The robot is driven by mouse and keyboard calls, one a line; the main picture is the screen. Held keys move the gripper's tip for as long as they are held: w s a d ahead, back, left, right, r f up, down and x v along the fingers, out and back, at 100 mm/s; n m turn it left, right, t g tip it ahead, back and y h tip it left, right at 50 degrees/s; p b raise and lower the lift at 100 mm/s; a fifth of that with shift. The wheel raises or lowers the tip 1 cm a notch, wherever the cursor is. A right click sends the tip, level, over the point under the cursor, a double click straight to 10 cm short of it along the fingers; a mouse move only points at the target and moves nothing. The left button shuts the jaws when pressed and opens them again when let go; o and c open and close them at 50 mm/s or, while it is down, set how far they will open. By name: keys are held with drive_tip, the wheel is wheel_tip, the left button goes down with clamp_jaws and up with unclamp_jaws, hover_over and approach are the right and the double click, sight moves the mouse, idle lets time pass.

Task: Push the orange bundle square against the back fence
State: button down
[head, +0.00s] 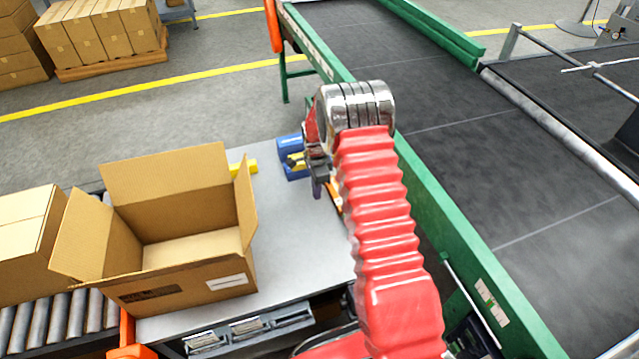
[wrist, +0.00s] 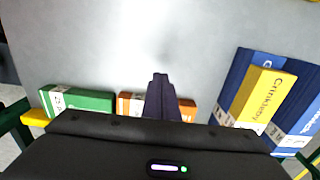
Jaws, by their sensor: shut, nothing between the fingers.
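The orange bundle (wrist: 129,104) lies on the grey table in the wrist view, partly hidden behind my gripper. In the head view only a sliver of orange (head: 335,194) shows beside my arm. My gripper (wrist: 160,78) is shut and empty, its fingertips over or in front of the middle of the orange bundle; I cannot tell whether they touch it. In the head view my gripper (head: 318,190) points down over the right part of the table. I cannot make out the back fence clearly or judge whether the bundle is square to it.
A green bundle (wrist: 85,101) lies left of the orange one. A yellow bundle (wrist: 262,97) rests on blue bundles (wrist: 240,68) to the right. An open carton (head: 180,275) stands on the table (head: 310,250). A green-railed conveyor (head: 440,240) borders the table's right side.

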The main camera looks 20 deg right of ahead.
wheel_tip(320, 180, down, 3)
drive_tip(key=shift+d+f, duration=0.1)
drive_tip(key=shift+d, duration=1.95)
